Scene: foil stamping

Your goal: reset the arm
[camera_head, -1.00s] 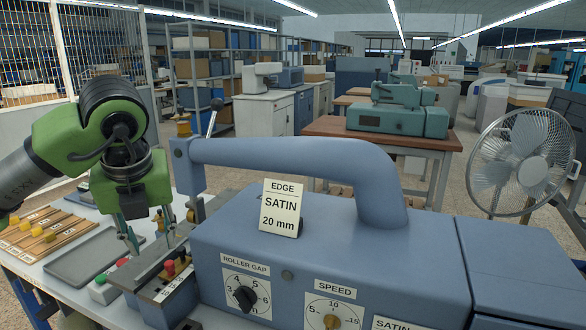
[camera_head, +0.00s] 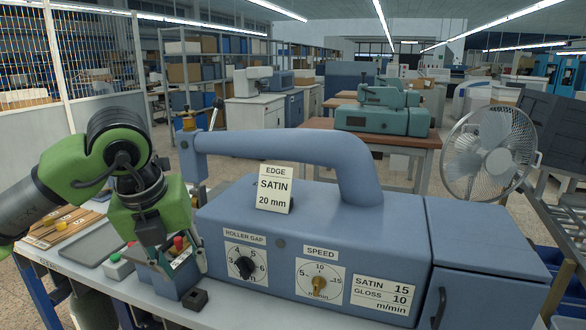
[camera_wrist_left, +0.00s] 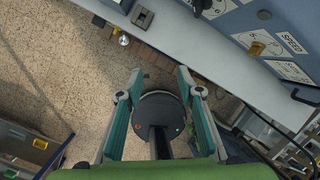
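My green left gripper (camera_head: 184,272) hangs at the left in the head view, in front of the left end of the blue machine (camera_head: 330,235). In the left wrist view the left gripper (camera_wrist_left: 158,72) has its two teal fingers spread apart, with nothing between the tips. There it is over the floor, just off the bench's front edge. The machine has a black roller gap dial (camera_head: 245,267) and a brass speed knob (camera_head: 319,284). An "EDGE SATIN 20 mm" card (camera_head: 275,188) stands on its top. My right gripper is not in view.
The white bench (camera_head: 225,308) carries a grey tray (camera_head: 97,245), wooden sample strips (camera_head: 58,229), a button box (camera_head: 118,268) and a small dark block (camera_head: 195,299). A fan (camera_head: 488,152) stands at the right. Speckled floor (camera_wrist_left: 75,95) lies open before the bench.

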